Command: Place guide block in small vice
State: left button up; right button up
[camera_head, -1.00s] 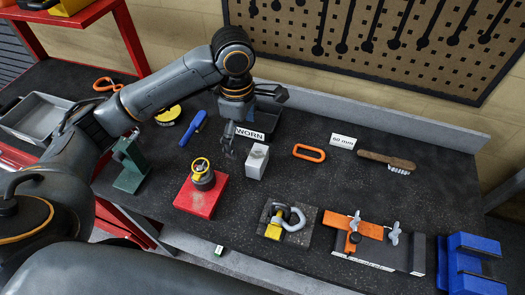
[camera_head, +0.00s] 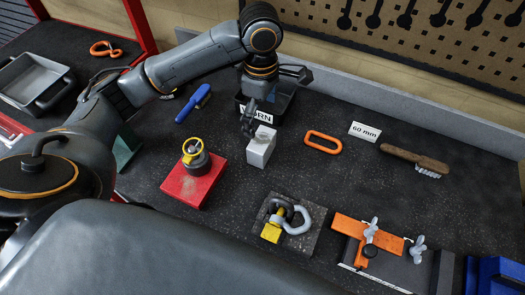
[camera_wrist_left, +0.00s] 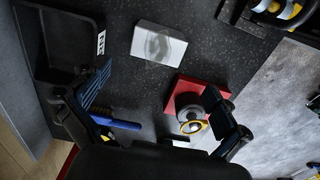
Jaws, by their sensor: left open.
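The guide block appears to be the pale grey block (camera_head: 261,147) standing on the dark bench; it also shows in the left wrist view (camera_wrist_left: 158,45). My left gripper (camera_head: 248,122) hangs just behind and left of it, with nothing held. In the left wrist view the fingers of my left gripper (camera_wrist_left: 165,108) are spread wide, and the block lies beyond them, not between them. A blue vice-like body (camera_head: 497,277) is cut off at the lower right. A green fixture (camera_head: 126,150) is partly hidden behind my left arm. I cannot tell for certain which is the small vice.
Near the block are a red plate (camera_head: 184,189) bearing a yellow-ringed part, a black bin (camera_head: 283,106) labelled WORN, an orange link (camera_head: 323,142) and a blue-handled tool (camera_head: 193,104). A shackle plate (camera_head: 289,228), an orange clamp fixture (camera_head: 365,240) and a brush (camera_head: 415,160) lie rightward.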

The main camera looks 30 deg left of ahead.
aim_at(261, 140)
pick_arm(q)
jog(key=shift+w+f, duration=0.1)
jog(key=shift+f, duration=0.45)
notch_tip(261, 140, down, 8)
jog(key=shift+r, duration=0.15)
jog(key=shift+f+p, duration=0.8)
jog(key=shift+f, duration=2.05)
jog(key=c, duration=1.4)
jog(key=shift+w+r, duration=0.1)
jog(key=shift+c, duration=1.4)
pick_arm(e)
jog(key=shift+w+a+r, duration=0.15)
jog(key=shift+w+r, duration=0.35)
jog(key=shift+r, duration=0.05)
pick_arm(q)
jog(key=shift+r, duration=0.1)
